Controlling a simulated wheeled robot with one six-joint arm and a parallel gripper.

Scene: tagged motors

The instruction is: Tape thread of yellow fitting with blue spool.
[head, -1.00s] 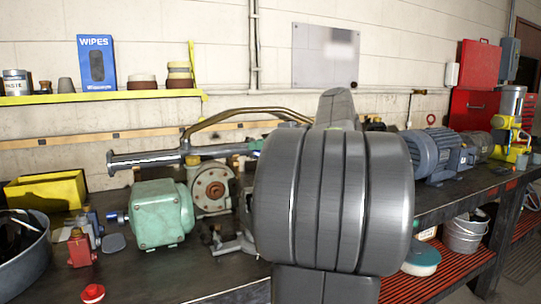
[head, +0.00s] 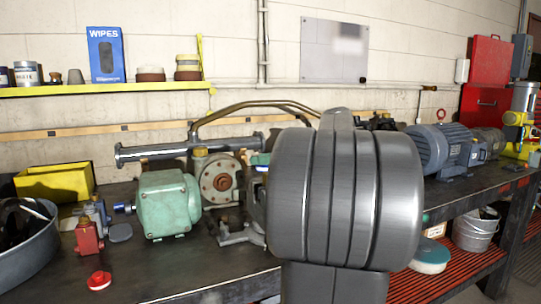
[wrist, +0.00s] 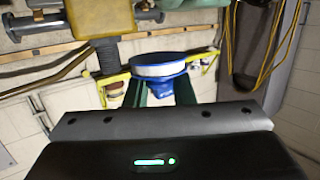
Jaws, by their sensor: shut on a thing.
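In the wrist view my gripper (wrist: 161,90) has green fingers shut on the blue spool (wrist: 161,68), which carries a white band around its side. The spool is held beyond the dark gripper body. A small yellow piece (head: 201,152) shows on the pump by the pipe.
The bench holds a green motor (head: 167,203), a flanged pump (head: 219,183), a blue motor (head: 440,150), a yellow bin (head: 55,181) and a grey basin (head: 25,245). A yellow shelf (head: 150,88) runs along the wall.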

